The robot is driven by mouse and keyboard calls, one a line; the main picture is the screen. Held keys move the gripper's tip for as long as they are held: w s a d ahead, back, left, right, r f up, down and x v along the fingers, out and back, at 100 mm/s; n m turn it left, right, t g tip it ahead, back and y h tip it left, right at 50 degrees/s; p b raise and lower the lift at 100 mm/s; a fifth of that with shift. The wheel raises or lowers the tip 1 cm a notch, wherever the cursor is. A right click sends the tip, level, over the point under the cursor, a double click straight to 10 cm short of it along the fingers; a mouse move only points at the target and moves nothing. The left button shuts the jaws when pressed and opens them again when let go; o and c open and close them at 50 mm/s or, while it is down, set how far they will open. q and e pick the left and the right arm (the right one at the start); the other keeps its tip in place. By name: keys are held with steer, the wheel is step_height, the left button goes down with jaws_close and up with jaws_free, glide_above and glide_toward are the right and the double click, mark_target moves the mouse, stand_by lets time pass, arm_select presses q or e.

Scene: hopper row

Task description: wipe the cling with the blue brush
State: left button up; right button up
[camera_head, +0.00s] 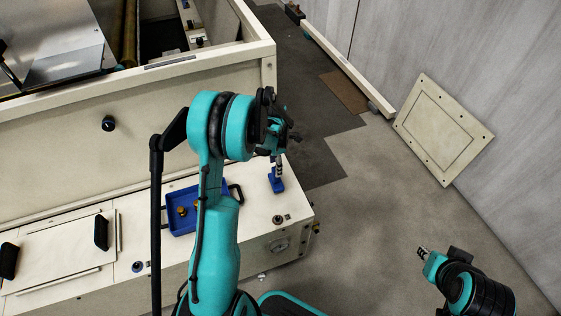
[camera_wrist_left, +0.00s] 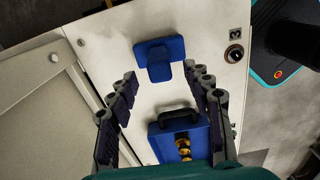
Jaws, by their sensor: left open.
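A blue piece (camera_head: 276,181), which I take for the blue brush, sits on the cream top near its right end. In the left wrist view the blue brush (camera_wrist_left: 160,50) shows as a wide bar with a block at its middle. My left gripper (camera_head: 280,150) is above it, fingers pointing down. The left wrist view shows the left gripper (camera_wrist_left: 164,80) open, its fingers apart on either side, with nothing between them; the brush appears just beyond the fingertips. My right gripper (camera_head: 423,253) is low at the right, over the floor, away from the brush. I cannot make out the cling.
A blue tray (camera_head: 176,223) with a black handle and brass-coloured pieces is on the cream top (camera_head: 255,226), left of the brush. The open cream hopper (camera_head: 60,140) stands behind. A square panel (camera_head: 444,130) leans on the right wall.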

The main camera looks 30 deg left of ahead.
arm_select(q)
step_height(320, 180, down, 6)
steer(key=shift+r+b, duration=0.15)
steer(key=shift+b, duration=0.75)
jaws_close()
steer(key=shift+r, duration=0.15)
steer(key=shift+r+p, duration=1.9)
steer(key=shift+r, duration=1)
